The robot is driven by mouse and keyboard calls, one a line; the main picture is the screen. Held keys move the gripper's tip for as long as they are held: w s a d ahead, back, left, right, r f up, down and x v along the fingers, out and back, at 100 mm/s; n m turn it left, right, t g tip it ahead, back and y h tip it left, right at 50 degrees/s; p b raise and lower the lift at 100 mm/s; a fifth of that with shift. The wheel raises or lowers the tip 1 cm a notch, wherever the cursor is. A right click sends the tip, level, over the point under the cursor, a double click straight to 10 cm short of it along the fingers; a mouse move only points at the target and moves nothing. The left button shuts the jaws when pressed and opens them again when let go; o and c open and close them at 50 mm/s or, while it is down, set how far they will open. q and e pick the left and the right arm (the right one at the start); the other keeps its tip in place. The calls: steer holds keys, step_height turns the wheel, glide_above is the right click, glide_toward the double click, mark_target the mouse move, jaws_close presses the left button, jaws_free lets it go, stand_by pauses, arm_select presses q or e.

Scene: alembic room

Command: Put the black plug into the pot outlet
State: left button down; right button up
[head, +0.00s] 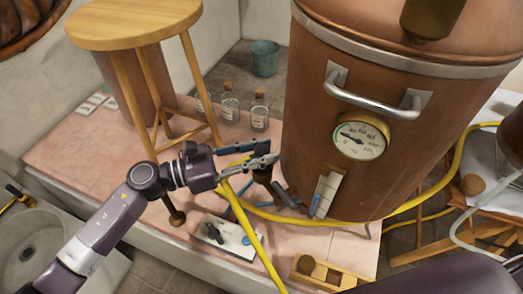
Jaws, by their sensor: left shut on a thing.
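The large copper pot (310,120) fills the right of the head view, with a steel handle and a round dial. My left gripper (270,157) is just left of the pot's lower wall, its two grey fingers pointing right. It is shut on a small dark piece (262,173), which I take to be the black plug; the fingers cover part of it. A dark grey stub (284,194) low at the pot's left side may be the pot outlet; its opening is not clear. The piece and the stub look close but apart. My right gripper is not in view.
A yellow hose (247,230) crosses below my gripper and along the pot's base. A white board (230,238) with small items lies on the pink tiled platform (80,150). A wooden stool (130,25), glass bottles (230,103) and a wooden rack (327,275) stand around.

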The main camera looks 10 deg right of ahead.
arm_select(q)
steer(key=shift+f+b, duration=0.75)
steer(key=shift+b, duration=0.6)
stand_by(2.6)
steer(key=c, duration=1.5)
jaws_free()
steer(key=a, duration=0.4)
steer(key=s+a, duration=0.1)
steer(key=a, duration=0.7)
steer(key=shift+s, duration=0.15)
